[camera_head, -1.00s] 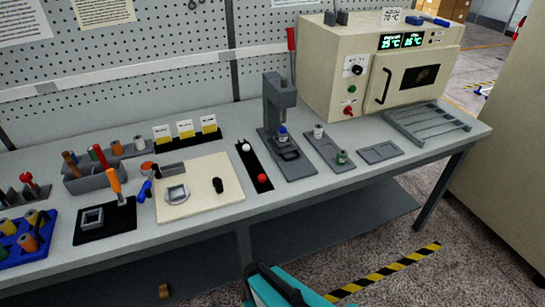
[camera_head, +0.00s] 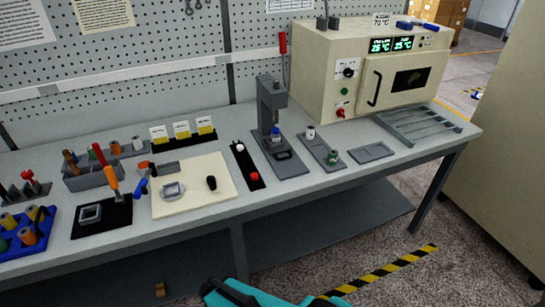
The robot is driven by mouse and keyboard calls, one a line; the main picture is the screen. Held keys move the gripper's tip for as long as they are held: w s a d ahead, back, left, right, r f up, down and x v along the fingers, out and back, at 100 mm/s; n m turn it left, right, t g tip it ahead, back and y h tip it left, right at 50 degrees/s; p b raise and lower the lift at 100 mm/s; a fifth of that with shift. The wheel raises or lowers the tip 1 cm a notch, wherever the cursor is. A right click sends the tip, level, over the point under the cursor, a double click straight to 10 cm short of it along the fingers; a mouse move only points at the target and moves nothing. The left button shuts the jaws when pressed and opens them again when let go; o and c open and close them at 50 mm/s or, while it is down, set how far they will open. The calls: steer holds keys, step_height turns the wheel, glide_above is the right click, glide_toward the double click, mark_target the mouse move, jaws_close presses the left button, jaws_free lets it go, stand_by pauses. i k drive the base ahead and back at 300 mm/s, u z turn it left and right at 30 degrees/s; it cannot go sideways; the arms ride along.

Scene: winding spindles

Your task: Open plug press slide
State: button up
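The plug press (camera_head: 271,102) is a grey upright press with a red-tipped lever (camera_head: 283,55) standing up behind its right side. Its slide (camera_head: 281,156) is a small dark frame with a handle loop at the front of the grey base. A small blue-and-white part (camera_head: 275,137) sits under the press head. Whether the slide is in or out is hard to tell at this size. My gripper is not in view.
A black strip with a white and a red button (camera_head: 254,176) lies left of the press. A grey tray with small bottles (camera_head: 321,149) and an empty tray (camera_head: 372,151) lie right of it. An oven (camera_head: 347,75) stands behind. A teal-and-black object (camera_head: 245,294) shows at the bottom edge.

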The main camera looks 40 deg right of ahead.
mark_target(283, 146)
steer(key=u, duration=0.15)
steer(key=k, duration=1.75)
steer(key=z, duration=0.8)
steer(key=i, duration=1)
steer(key=z, duration=0.05)
